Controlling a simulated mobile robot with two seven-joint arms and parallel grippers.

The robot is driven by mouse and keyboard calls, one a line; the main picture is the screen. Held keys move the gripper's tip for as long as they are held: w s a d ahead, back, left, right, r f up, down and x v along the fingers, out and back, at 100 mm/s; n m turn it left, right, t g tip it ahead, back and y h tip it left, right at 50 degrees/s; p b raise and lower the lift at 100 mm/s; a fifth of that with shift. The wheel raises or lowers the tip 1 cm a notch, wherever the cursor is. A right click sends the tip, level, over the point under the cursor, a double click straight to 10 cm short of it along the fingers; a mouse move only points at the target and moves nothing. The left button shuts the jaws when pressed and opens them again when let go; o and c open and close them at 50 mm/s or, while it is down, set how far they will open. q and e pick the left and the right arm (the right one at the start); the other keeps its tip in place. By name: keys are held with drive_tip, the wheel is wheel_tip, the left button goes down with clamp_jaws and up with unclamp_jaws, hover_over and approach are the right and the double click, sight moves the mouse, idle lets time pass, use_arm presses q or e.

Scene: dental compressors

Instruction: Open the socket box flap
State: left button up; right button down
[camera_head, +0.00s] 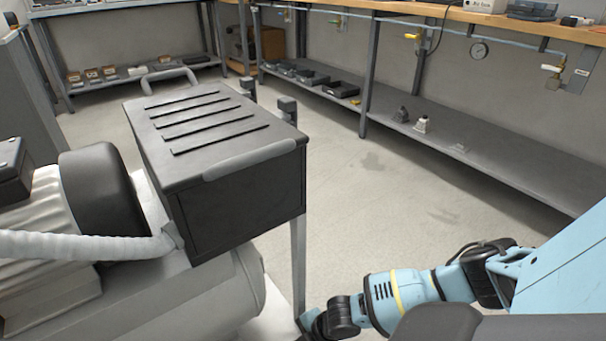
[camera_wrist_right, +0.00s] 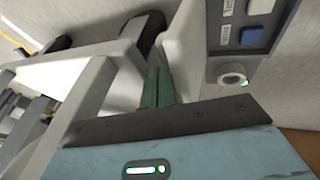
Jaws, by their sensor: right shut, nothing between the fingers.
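No flap can be made out for certain in either view. In the right wrist view a light grey housing carries a dark panel (camera_wrist_right: 240,25) with a white and a blue rectangular part. A round grey fitting (camera_wrist_right: 232,75) sits below that panel; whether this is the socket box I cannot tell. My right gripper (camera_wrist_right: 158,80) shows two green fingers close together, shut and empty, left of the round fitting and apart from it in the picture. In the head view my right arm reaches in from the right, and its hand is at the bottom edge, partly cut off. My left gripper is not in view.
A black ribbed-top box (camera_head: 240,190) on a metal leg stands beside a compressor motor (camera_head: 105,205) and tank (camera_head: 190,300). Long shelves (camera_head: 480,150) with small parts line the back wall. The floor (camera_head: 370,190) between is clear.

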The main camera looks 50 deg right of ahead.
drive_tip(key=p+v, duration=0.4)
drive_tip(key=v, duration=0.3)
drive_tip(key=shift+r, duration=0.25)
drive_tip(key=shift+s+d+r, duration=0.1)
drive_tip(key=shift+s+r, duration=0.05)
